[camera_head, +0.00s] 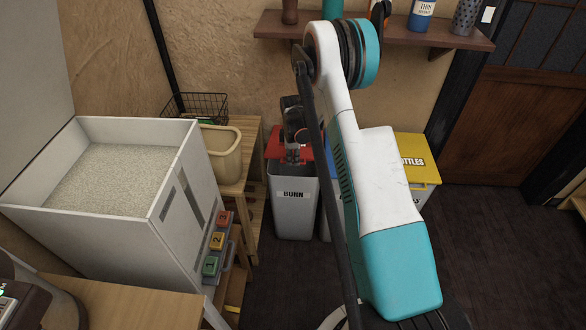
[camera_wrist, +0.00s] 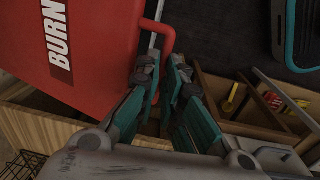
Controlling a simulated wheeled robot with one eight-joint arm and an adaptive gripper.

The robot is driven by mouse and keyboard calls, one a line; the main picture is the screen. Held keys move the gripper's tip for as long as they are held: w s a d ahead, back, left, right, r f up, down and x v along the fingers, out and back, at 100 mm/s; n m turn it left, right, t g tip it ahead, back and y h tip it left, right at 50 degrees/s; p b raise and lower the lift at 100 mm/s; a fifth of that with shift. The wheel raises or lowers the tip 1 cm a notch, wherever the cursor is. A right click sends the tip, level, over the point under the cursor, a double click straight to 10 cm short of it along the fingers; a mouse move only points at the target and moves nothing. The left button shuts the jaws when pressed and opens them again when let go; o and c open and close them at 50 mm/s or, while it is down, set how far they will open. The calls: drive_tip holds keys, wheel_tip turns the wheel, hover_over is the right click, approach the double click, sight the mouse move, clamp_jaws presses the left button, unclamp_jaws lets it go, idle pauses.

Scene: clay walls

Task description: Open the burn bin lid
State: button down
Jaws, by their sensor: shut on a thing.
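The burn bin (camera_head: 294,212) is a grey bin with a "BURN" label, standing on the floor in the head view. Its red lid (camera_head: 276,148) lies at the top, partly hidden by my gripper (camera_head: 293,153); whether it is slightly raised I cannot tell. In the wrist view the lid (camera_wrist: 95,45) fills the upper left, with a white "BURN" label and a red loop handle (camera_wrist: 168,38) at its edge. My gripper (camera_wrist: 163,72) is shut on this handle, its fingertips at the loop's near end. The exact contact is partly hidden by the fingers.
A yellow-lidded bottles bin (camera_head: 418,150) and a blue bin, mostly hidden by my arm, stand to the right. A wooden table (camera_head: 250,150) with a beige tub (camera_head: 218,150) is close on the left. A shelf (camera_head: 440,38) hangs above. Dark floor lies open at right.

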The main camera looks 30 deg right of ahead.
drive_tip(key=w+d+r+p, duration=0.2)
drive_tip(key=w+d+r, duration=0.1)
drive_tip(key=r, duration=0.4)
drive_tip(key=w+d+r+p, duration=0.2)
drive_tip(key=w+d+r, duration=0.1)
drive_tip(key=w+r, duration=0.2)
drive_tip(key=shift+r+p, duration=0.3)
drive_tip(key=shift+r, duration=1.1)
drive_tip(key=shift+w, duration=0.1)
drive_tip(key=c, duration=2.1)
unclamp_jaws()
drive_tip(key=o, duration=0.4)
drive_tip(key=shift+w+d+f, duration=0.1)
drive_tip(key=shift+w+f, duration=0.1)
drive_tip(key=shift+f, duration=0.1)
drive_tip(key=shift+r, duration=0.15)
wheel_tip(320, 180, up, 12)
drive_tip(key=shift+s+a, duration=0.3)
drive_tip(key=shift+a, duration=0.1)
